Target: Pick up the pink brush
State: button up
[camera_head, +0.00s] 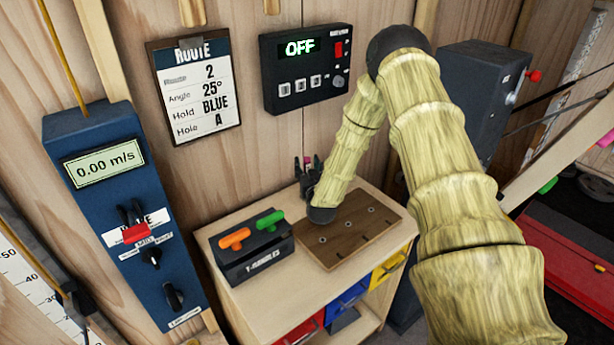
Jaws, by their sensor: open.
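My gripper (307,168) is small and dark in the middle of the view, just above the back left part of the wooden cabinet top (262,214). Its fingers point up the picture, toward the wall, and are open. A small pink-red bit (308,159) shows at the fingertips. It may be part of the pink brush, but it is too small to be sure, and I cannot tell whether the fingers touch it. No whole brush shows; my gripper and arm cover part of that area.
A brown board (335,243) with holes lies on the cabinet top. A black T-handles box (262,262) holds an orange handle (234,238) and a green handle (270,219). A blue panel (140,200), a route sign (195,90) and a black OFF control box (305,68) are around it.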

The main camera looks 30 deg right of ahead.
jog(key=shift+w, duration=0.15)
grip_shut()
dwell(0.4)
